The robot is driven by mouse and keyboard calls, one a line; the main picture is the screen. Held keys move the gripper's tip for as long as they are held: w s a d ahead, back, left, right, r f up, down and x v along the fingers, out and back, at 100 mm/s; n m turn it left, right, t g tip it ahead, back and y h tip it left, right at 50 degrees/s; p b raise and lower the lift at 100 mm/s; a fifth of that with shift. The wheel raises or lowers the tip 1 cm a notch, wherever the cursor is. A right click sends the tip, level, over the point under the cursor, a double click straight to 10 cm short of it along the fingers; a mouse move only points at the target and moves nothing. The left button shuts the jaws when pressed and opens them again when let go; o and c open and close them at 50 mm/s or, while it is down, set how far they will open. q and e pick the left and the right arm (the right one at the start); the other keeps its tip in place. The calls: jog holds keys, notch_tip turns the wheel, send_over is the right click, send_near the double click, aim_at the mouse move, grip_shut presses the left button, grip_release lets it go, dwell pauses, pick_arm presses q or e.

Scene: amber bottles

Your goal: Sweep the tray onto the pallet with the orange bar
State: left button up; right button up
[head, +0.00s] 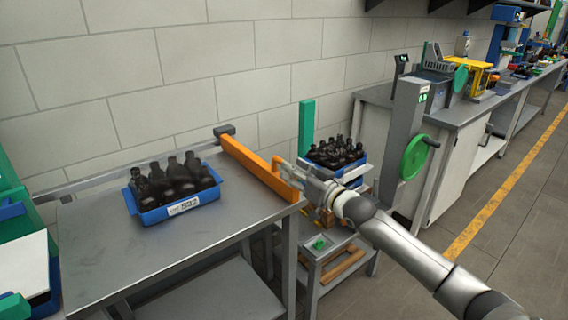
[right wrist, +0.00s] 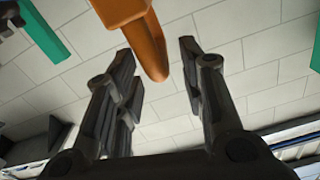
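A blue tray (head: 182,208) with several dark bottles (head: 172,181) stands on the grey metal table, apart from the orange bar. The orange bar (head: 255,165) lies across the table's right end, on a rail carriage (head: 224,131) at the back. My right gripper (head: 290,178) is at the bar's near end. In the right wrist view its two fingers (right wrist: 158,75) are spread, with the bar's orange end (right wrist: 140,30) ahead of them and slightly left; no grip shows. My left gripper is out of view.
A second blue tray of bottles (head: 352,172) stands lower, to the right beyond the table's end. A grey post with a green wheel (head: 415,156) is beside it. A green upright (head: 306,127) stands behind. The table's front (head: 170,255) is clear.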

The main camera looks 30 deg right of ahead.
aim_at(278, 159)
jog(key=shift+w+a, duration=0.2)
jog(key=shift+w, duration=2.4)
jog(key=shift+c, duration=0.2)
grip_shut()
